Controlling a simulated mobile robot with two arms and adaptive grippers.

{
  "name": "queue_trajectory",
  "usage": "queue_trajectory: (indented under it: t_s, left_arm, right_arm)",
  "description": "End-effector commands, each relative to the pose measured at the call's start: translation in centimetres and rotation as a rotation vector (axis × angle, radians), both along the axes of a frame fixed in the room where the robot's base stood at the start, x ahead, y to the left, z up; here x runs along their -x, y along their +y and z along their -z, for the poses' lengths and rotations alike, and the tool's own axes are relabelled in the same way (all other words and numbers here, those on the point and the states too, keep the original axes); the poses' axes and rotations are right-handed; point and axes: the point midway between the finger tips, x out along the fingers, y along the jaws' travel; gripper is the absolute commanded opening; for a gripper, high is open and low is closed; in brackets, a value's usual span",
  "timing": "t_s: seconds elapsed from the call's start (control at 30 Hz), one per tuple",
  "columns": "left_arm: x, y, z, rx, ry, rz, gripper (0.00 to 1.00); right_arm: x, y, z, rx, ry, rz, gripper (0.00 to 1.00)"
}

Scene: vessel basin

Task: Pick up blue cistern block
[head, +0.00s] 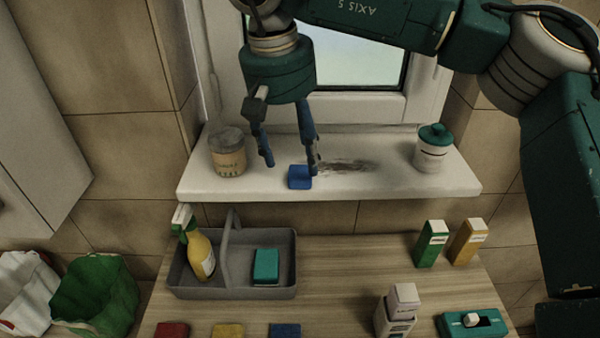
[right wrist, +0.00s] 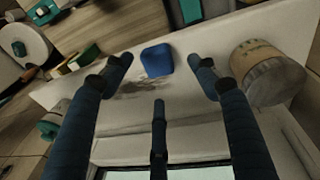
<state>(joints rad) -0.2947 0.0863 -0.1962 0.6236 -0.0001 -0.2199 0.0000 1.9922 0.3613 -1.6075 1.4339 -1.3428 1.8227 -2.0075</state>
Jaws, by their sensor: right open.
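A small blue block (head: 300,177) lies on the white windowsill, near its front edge, beside a dark stain. It also shows in the right wrist view (right wrist: 157,60), between and just beyond the fingertips. My right gripper (head: 290,164) is open and empty, pointing down over the sill with its fingers spread close to the block. I cannot tell whether a finger touches it. Another blue block (head: 285,330) lies at the table's front edge, partly cut off by the picture. My left gripper is not in view.
On the sill (head: 390,181) stand a labelled jar (head: 228,153) at left and a teal-lidded jar (head: 432,150) at right. Below, a grey caddy (head: 230,291) holds a yellow bottle and a teal block. Green and yellow boxes stand right. The window is behind the gripper.

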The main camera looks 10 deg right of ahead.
Motion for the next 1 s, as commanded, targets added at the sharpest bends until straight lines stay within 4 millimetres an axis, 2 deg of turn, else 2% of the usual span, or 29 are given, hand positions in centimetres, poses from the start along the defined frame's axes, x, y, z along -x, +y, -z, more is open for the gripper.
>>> queue_trajectory:
  t_s: [0.1, 0.3, 0.53, 0.57, 0.77, 1.0]
  left_arm:
    - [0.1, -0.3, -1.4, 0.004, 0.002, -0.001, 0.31]
    - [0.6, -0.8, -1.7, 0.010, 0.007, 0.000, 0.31]
    - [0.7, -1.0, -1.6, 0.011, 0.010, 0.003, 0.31]
    - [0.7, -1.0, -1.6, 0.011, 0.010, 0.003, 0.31]
    - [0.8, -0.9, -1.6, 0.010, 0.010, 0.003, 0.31]
    - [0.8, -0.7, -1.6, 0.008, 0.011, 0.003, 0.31]
  right_arm:
    - [0.3, -0.6, 1.5, 0.002, 0.003, -0.001, 0.59]
    - [0.1, -0.8, 3.8, 0.000, 0.001, 0.000, 0.59]
    - [0.0, -0.8, 4.0, -0.001, 0.000, 0.000, 0.59]
    - [0.0, -0.8, 4.0, -0.001, 0.000, 0.000, 0.56]
    - [0.0, -0.8, 4.0, -0.001, 0.000, 0.000, 0.16]
    - [0.0, -0.8, 4.0, -0.001, 0.000, 0.000, 0.15]
